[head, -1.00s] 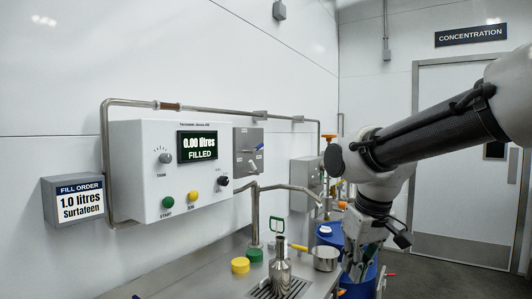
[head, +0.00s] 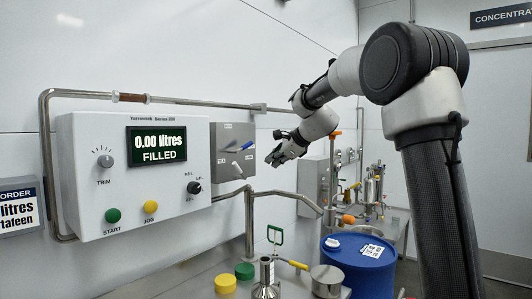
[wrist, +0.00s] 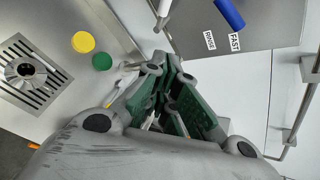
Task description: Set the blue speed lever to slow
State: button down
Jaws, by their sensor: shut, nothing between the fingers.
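The blue speed lever (head: 243,146) sits on a grey switch panel (head: 222,133) on the wall, right of the white filler box. It points to the right and a little up. In the wrist view its blue handle (wrist: 229,12) is at the top edge, with a FAST label (wrist: 234,43) near it; its pivot is out of that view. My gripper (head: 272,159) is shut and empty, a short way right of the lever and apart from it. The green-padded fingers also show in the wrist view (wrist: 166,64).
A white-handled lever (head: 237,169) is just below the blue one. A steel pipe (head: 240,193) with a spout runs below the panel. The counter holds a steel bottle (head: 266,277), yellow cap (head: 225,284) and green cap (head: 245,271). A blue drum (head: 358,266) stands right.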

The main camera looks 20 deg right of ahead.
jog(key=shift+w+d+r+m+t, duration=0.1)
jog(key=shift+w+r+m+t, duration=0.15)
jog(key=shift+r+m, duration=0.5)
jog(key=shift+w+d+r+m+t, duration=0.15)
jog(key=shift+w+r+m, duration=0.2)
jog(key=shift+m, duration=0.75)
jog(key=shift+w+d+r+m+t, duration=0.15)
jog(key=shift+w+r+m, duration=0.3)
jog(key=shift+m, duration=0.5)
jog(key=shift+s+a, duration=0.1)
jog(key=w+a+f, duration=0.1)
jog(key=w+a, duration=0.4)
jog(key=w, duration=0.2)
jog(key=shift+w, duration=0.4)
jog(key=shift+a, duration=0.15)
